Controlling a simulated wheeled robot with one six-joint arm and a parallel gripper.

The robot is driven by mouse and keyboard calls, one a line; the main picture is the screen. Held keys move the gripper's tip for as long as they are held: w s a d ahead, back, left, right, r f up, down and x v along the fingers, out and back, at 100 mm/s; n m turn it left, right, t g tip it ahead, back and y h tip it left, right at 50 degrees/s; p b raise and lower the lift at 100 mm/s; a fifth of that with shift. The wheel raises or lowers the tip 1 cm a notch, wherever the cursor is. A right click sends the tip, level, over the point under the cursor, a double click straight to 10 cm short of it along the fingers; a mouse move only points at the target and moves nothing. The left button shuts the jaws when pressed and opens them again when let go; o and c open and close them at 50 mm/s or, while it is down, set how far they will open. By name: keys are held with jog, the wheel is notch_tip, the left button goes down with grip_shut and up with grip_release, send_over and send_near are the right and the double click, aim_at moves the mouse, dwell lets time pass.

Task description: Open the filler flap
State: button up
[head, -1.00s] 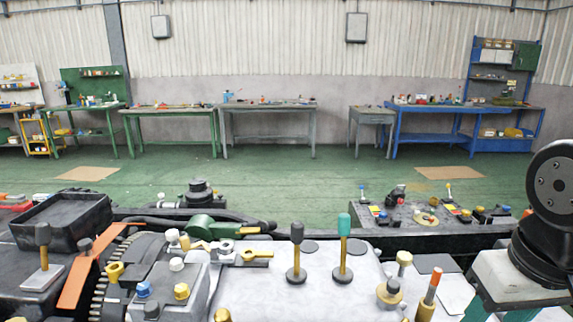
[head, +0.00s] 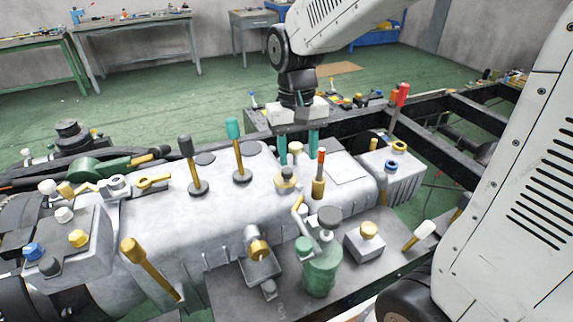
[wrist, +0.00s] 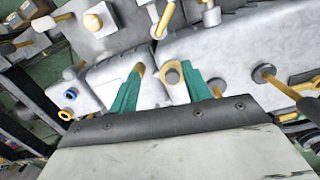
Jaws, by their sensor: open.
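My gripper (head: 298,158) points down over the right part of the pale housing (head: 220,210), with its two teal fingers apart and nothing held. In the wrist view my gripper (wrist: 162,72) has gold fittings close to both fingertips; I cannot tell whether they touch. A dark-topped knob (head: 287,174) and an orange-tipped gold peg (head: 320,172) stand just in front of the fingers. I cannot tell for sure which part is the filler flap; the grey lid looks closed.
Upright levers with a black knob (head: 185,147) and a teal knob (head: 233,128) stand left of my gripper. A grey box with a gold knob (head: 368,231) and a white-tipped handle (head: 420,235) are at front right. Dark chassis rails (head: 440,150) run behind on the right.

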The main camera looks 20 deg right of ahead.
jog(key=m+t, duration=0.1)
send_over(286, 170)
jog(key=shift+d+r, duration=0.1)
jog(key=shift+r, duration=0.05)
jog(key=shift+f, duration=0.2)
notch_tip(286, 170, down, 7)
jog(key=shift+f, duration=0.2)
grip_shut()
